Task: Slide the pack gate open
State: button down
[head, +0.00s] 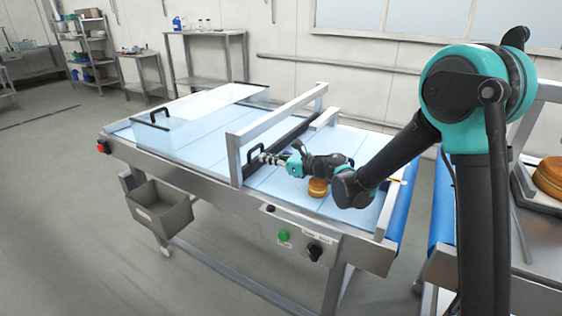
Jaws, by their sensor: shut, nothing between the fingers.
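The pack gate (290,132) looks like a dark panel standing across the blue belt under a metal frame. A black handle (251,154) is at its near end, beside the frame's near post. My gripper (262,157) is shut and empty, with its fingertips at or very close to the handle. I cannot tell whether they touch it. My wrist and forearm reach in from the right over the belt and hide part of it. A filled round (317,187) lies on the belt just below my wrist.
A metal frame (275,109) spans the belt. A clear cover (200,105) with a black handle stands on the left. A control panel with a green button (283,236) is on the front rail. A grey bin (160,208) hangs at the front left. More rounds (549,175) lie at the right.

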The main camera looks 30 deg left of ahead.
jog(key=shift+w+a+f, duration=0.1)
jog(key=shift+a+f, duration=0.05)
jog(key=shift+a, duration=0.8)
jog(key=shift+w+a+f, duration=0.1)
jog(key=shift+a, duration=0.8)
jog(key=shift+r, duration=0.1)
notch_tip(320, 180, up, 7)
jog(key=shift+f, duration=0.2)
jog(key=shift+d, duration=0.1)
